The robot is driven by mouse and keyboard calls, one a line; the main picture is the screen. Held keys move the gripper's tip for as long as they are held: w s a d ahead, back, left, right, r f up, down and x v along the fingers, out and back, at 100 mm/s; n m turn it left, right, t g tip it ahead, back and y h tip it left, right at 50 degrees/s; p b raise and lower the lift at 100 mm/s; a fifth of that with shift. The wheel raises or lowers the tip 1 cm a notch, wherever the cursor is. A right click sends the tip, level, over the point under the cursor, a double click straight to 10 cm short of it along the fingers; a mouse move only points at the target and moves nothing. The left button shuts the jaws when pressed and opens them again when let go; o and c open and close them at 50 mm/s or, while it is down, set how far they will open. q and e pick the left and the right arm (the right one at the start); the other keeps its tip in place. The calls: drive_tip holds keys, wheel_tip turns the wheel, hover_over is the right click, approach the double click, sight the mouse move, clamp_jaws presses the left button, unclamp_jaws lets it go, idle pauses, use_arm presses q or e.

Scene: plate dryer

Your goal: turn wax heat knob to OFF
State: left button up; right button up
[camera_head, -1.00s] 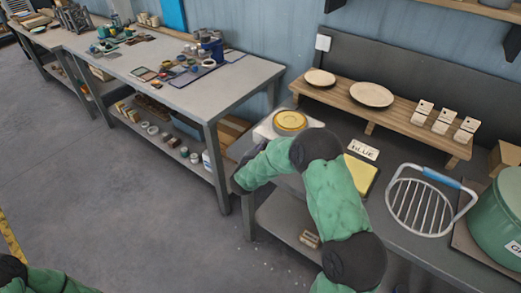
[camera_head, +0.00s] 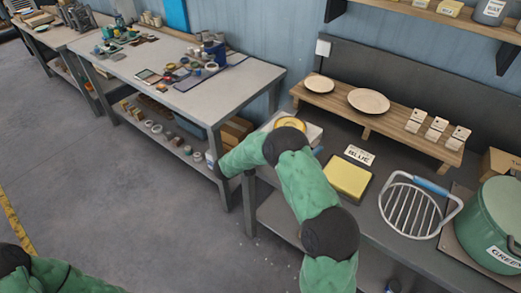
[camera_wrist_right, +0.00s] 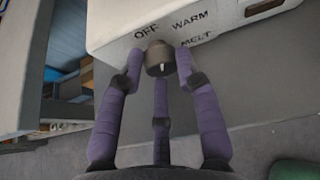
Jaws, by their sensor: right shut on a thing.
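The wax heater (camera_wrist_right: 115,25) is a white box with the printed words OFF, WARM and MELT. Its dark round knob (camera_wrist_right: 158,55) sits below OFF, with a small white mark at its lower side. My right gripper (camera_wrist_right: 160,66) has its purple fingers closed around the knob. In the head view, the heater (camera_head: 313,134) with a round yellow top (camera_head: 291,123) is partly behind my right arm. The knob and my right gripper are not clearly visible there. Only part of my left arm shows at the bottom left; its gripper is out of frame.
A yellow block (camera_head: 349,177) on a dark tray, a BLUE label (camera_head: 359,155), a wire rack (camera_head: 409,211) and a green pot (camera_head: 492,222) stand to the right. A wooden shelf (camera_head: 384,124) holds plates. A workbench (camera_head: 183,95) stands at left.

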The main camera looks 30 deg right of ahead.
drive_tip(key=shift+a+f+n+g+h+p, duration=0.1)
drive_tip(key=shift+f+n+g+h+p, duration=0.1)
drive_tip(key=shift+n+g+p, duration=0.35)
drive_tip(key=shift+a+f+n+g+h+p, duration=0.1)
drive_tip(key=shift+n+g+h+p, duration=0.2)
drive_tip(key=shift+n+g, duration=0.4)
drive_tip(key=o, duration=0.8)
drive_tip(key=shift+d+r, duration=0.1)
